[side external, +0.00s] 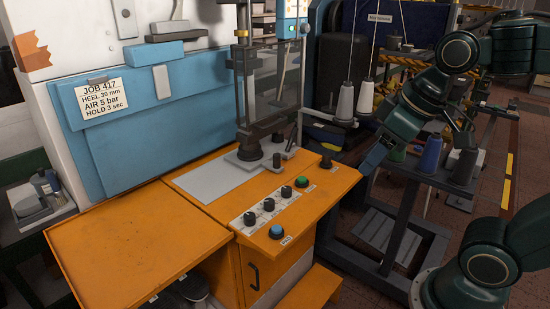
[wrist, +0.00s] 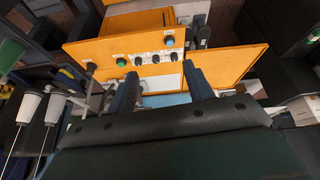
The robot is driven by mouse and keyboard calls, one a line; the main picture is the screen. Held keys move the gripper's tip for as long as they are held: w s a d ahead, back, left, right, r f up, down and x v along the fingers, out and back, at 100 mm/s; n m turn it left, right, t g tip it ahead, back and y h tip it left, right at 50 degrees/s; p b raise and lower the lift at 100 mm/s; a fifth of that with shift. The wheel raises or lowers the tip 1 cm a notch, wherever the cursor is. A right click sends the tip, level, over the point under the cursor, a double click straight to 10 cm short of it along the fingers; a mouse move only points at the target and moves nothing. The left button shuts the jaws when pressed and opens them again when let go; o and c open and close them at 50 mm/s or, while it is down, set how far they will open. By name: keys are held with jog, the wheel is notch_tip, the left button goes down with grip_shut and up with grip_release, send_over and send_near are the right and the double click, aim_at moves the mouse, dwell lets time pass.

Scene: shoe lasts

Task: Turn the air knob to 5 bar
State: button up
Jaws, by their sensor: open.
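Three black knobs sit in a row on a white labelled strip on the orange bench: a near knob (side external: 250,218), a middle knob (side external: 268,204) and a far knob (side external: 285,192). They also show in the wrist view, with the middle one (wrist: 155,58) ahead of my fingers. The labels and pointer settings are too small to read, so I cannot tell which is the air knob. My gripper (side external: 371,158) is right of the bench, apart from the knobs. In the wrist view its two fingers (wrist: 160,72) are spread apart and empty.
A blue button (side external: 277,231), a green button (side external: 302,181) and another black knob (side external: 326,162) flank the row. A card (side external: 100,98) reads "JOB 417, HEEL 30 mm, AIR 5 bar, HOLD 3 sec". Thread cones (side external: 345,101) stand behind. The orange bench's left top (side external: 135,240) is clear.

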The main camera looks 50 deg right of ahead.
jog(key=w+n+g, duration=0.1)
jog(key=w+n, duration=0.1)
jog(key=w, duration=0.5)
jog(key=n+g, duration=0.4)
jog(key=n, duration=0.2)
send_over(269, 201)
notch_tip(269, 201, down, 14)
jog(key=shift+s+f, duration=0.1)
jog(key=shift+f, duration=6.65)
jog(key=c, duration=1)
